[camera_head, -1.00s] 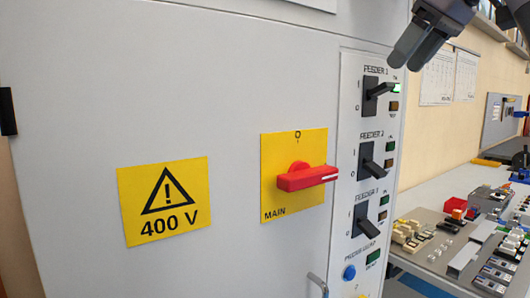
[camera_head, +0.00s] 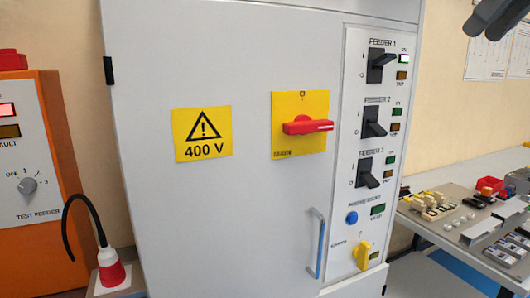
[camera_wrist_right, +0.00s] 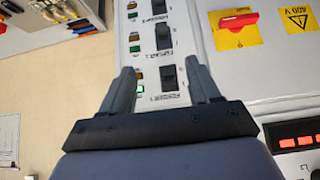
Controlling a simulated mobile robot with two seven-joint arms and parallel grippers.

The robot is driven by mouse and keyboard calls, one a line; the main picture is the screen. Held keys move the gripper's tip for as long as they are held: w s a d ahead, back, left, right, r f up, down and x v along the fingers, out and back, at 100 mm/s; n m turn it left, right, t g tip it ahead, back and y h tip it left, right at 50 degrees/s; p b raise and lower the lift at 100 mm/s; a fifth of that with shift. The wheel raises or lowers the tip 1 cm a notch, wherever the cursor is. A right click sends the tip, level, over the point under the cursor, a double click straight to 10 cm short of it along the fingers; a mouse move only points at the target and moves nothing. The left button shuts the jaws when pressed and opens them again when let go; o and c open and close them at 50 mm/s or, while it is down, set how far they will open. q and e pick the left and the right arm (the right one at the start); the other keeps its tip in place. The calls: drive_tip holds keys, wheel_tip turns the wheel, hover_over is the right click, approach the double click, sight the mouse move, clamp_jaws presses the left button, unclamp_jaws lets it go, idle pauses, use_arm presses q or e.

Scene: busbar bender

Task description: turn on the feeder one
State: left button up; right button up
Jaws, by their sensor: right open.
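The feeder 1 switch (camera_head: 377,67) is a black lever at the top of the grey cabinet's switch strip. Its lever sits raised, unlike the levers of feeder 2 (camera_head: 374,123) and feeder 3 (camera_head: 367,173), which point down. The feeder 1 ON lamp (camera_head: 404,59) glows bright green. My right gripper (camera_head: 488,17) is at the top right edge, apart from the switch, with its fingers partly in view. In the right wrist view, turned upside down, the open fingers (camera_wrist_right: 161,76) frame the feeder 1 switch (camera_wrist_right: 168,77) with nothing between them. My left gripper is not in view.
The red main switch (camera_head: 306,126) on its yellow plate sits left of the strip. An orange test feeder box (camera_head: 55,155) stands left. A workbench with parts (camera_head: 440,172) is at right.

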drive_tip(key=w+a+f+g+h, duration=0.15)
drive_tip(key=w+f, duration=0.25)
drive_tip(key=f, duration=0.4)
drive_tip(key=w+a+f+n, duration=0.1)
drive_tip(key=w+a+f, duration=0.2)
drive_tip(key=f, duration=0.5)
drive_tip(key=w+a+f+g+h, duration=0.1)
drive_tip(key=w+a+f, duration=0.25)
drive_tip(key=f, duration=0.45)
drive_tip(key=s+a+f, duration=0.2)
drive_tip(key=f, duration=0.9)
drive_tip(key=s+a+f, duration=0.1)
drive_tip(key=a+f, duration=0.2)
drive_tip(key=f, duration=0.7)
drive_tip(key=s+a+f, duration=0.3)
drive_tip(key=s+f, duration=1.2)
drive_tip(key=f, duration=0.1)
drive_tip(key=s+d+f+m+g, duration=0.1)
drive_tip(key=s+d+f+m, duration=0.1)
drive_tip(key=s, duration=0.9)
drive_tip(key=s+d+f+m, duration=0.1)
drive_tip(key=s, duration=0.9)
drive_tip(key=w+a+f+t+y, duration=0.1)
drive_tip(key=w+a+f+t, duration=0.1)
drive_tip(key=w+f+t, duration=0.3)
drive_tip(key=shift+w+a+f+t+y, duration=0.35)
drive_tip(key=shift+f+t, duration=0.6)
drive_tip(key=shift+f, duration=1.1)
